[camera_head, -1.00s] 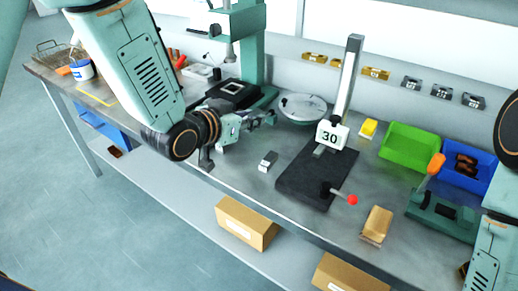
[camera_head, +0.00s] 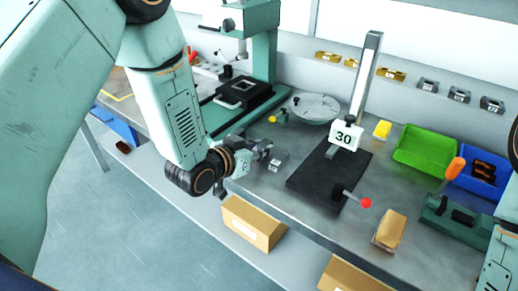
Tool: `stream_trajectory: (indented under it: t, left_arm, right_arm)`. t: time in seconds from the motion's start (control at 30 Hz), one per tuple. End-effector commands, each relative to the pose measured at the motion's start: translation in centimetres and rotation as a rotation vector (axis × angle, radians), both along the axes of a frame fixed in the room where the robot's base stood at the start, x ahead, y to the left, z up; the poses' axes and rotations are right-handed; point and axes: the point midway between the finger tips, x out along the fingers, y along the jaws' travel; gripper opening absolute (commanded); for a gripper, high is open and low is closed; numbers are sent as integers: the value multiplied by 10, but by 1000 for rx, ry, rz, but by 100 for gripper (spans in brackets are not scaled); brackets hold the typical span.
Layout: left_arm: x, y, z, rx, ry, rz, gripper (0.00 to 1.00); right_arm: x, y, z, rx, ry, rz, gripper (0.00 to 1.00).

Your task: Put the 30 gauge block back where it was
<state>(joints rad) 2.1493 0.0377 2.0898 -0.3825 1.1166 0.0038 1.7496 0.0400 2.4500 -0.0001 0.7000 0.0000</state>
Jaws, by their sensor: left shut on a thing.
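A small grey metal block (camera_head: 278,161), which seems to be the gauge block, sits on the bench left of the black base plate. Its marking is too small to read. My left gripper (camera_head: 268,153) comes in from the left and is shut on the block, with the fingers at its upper left side.
Several gold and grey blocks sit along the back wall ledge, among them a grey one (camera_head: 428,86). A green bin (camera_head: 425,148), a blue bin (camera_head: 485,170), a red-knobbed lever (camera_head: 365,203) and a tan block (camera_head: 391,230) stand to the right. A round dish (camera_head: 315,107) is behind.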

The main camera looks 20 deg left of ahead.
Motion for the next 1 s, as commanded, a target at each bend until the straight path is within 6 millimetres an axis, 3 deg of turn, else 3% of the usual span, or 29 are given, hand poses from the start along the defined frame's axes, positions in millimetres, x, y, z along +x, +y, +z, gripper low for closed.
stream_trajectory:
  t: [0.3, 0.33, 0.57, 1.0]
  left_arm:
    - [1, -1, -3, 0, -3, 0, 0]
    - [1, 0, -3, 1, 0, 0, 24]
    - [1, 0, -3, 0, 1, 0, 44]
    - [0, 0, 3, 0, 1, 0, 45]
  right_arm:
    - [0, 0, -3, 0, 0, 0, 40]
    - [0, 0, -2, 0, 0, 0, 40]
    - [0, 0, -2, 0, 0, 0, 40]
    - [0, 0, 2, 0, -1, 0, 40]
